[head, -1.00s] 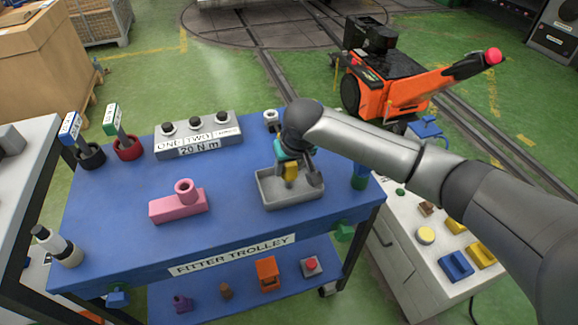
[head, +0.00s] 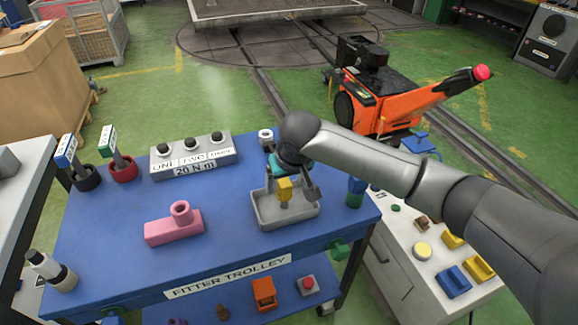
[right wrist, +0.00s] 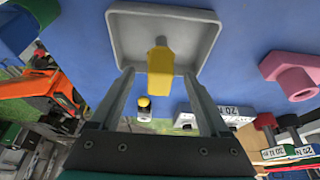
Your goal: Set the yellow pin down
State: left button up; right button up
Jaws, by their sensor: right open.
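The yellow pin (head: 284,189) is at the grey tray (head: 263,217) on the blue trolley top. It looks upright, with its narrow end toward the tray floor; whether it touches the floor is hard to tell. My right gripper (head: 292,180) is over the tray, with its fingers around the pin. In the right wrist view the gripper (right wrist: 158,78) is open, with a finger on each side of the pin (right wrist: 160,72) and gaps between. The tray (right wrist: 120,30) shows behind the pin there. My left gripper is not in view.
A pink part (head: 172,228) lies left of the tray. A grey box with black knobs (head: 193,158) stands at the back, beside red (head: 124,170) and black cups. A blue and green piece (head: 356,192) stands right of the tray.

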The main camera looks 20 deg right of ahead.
jog(key=p+v, duration=0.1)
jog(key=v, duration=0.8)
jog(key=shift+p, duration=0.4)
